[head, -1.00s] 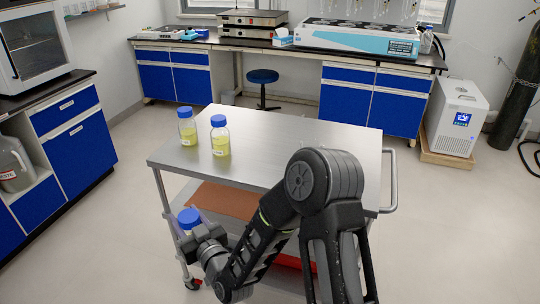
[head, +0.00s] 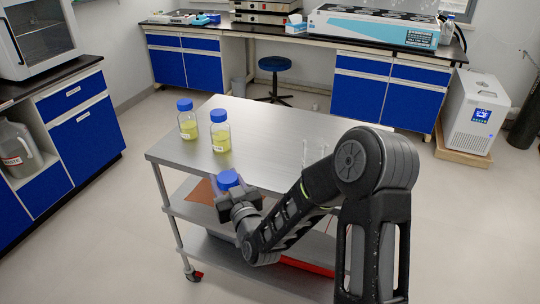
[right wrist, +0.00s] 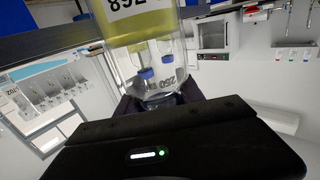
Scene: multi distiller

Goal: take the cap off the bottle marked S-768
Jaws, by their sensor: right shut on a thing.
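My right gripper (head: 238,203) is shut on a bottle, whose blue cap (head: 228,180) shows just above the fingers in the head view. Its body is mostly hidden there. In the right wrist view the bottle (right wrist: 150,45) appears upside down, with yellow liquid, clear glass and a white label. The label is cut by the top edge, and its inverted digits look like 768. The cap is on the bottle. The held bottle is at the near side of the steel cart (head: 270,125). My left gripper is not in view.
Two more blue-capped bottles with yellow liquid, a left one (head: 188,124) and a right one (head: 221,136), stand on the cart's left part. Blue cabinets (head: 80,125) stand left; a stool (head: 274,66) stands behind the cart.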

